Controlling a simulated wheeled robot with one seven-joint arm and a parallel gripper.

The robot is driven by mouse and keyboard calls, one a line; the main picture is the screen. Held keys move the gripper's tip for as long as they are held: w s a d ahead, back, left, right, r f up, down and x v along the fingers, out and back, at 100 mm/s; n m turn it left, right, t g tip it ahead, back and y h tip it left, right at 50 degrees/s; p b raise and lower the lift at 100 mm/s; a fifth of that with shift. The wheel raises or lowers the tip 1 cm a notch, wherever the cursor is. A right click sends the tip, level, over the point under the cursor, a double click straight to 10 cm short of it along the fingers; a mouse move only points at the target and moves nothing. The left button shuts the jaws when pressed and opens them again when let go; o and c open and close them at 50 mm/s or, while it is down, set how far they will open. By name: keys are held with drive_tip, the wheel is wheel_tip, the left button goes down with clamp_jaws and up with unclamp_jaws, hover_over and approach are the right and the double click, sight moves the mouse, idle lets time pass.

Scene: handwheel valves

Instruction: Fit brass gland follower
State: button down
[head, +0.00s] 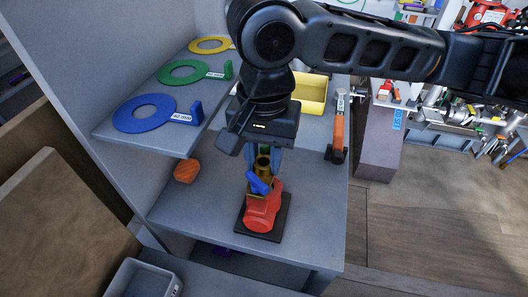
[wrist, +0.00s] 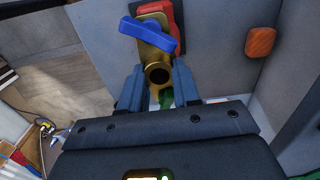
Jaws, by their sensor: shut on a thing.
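The valve has a red body (head: 263,212) on a dark base plate, with a blue lever (head: 258,184) and a brass neck. The red body (wrist: 178,14) and blue lever (wrist: 148,36) also show in the wrist view. My gripper (head: 263,166) points down over the valve. It is shut on the brass gland follower (wrist: 158,74), a hollow ring whose open end faces the wrist camera. In the wrist view, my fingers (wrist: 158,66) stand either side of it. The follower appears in line with the brass neck; I cannot tell whether it is seated.
An orange block (head: 186,171) lies left on the grey bench (head: 190,215). Blue (head: 146,113), green (head: 184,72) and yellow (head: 210,45) rings lie on the raised shelf. A yellow bin (head: 311,94) and an orange-handled tool (head: 337,130) are behind and right.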

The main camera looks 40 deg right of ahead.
drive_tip(key=shift+f+b, duration=1.05)
drive_tip(key=shift+f, duration=0.95)
drive_tip(key=c, duration=0.7)
unclamp_jaws()
drive_tip(key=shift+c, duration=0.2)
drive_tip(key=shift+r, duration=0.15)
wheel_tip(320, 180, up, 8)
drive_tip(key=shift+f+p, duration=0.15)
drive_tip(key=shift+p, duration=0.15)
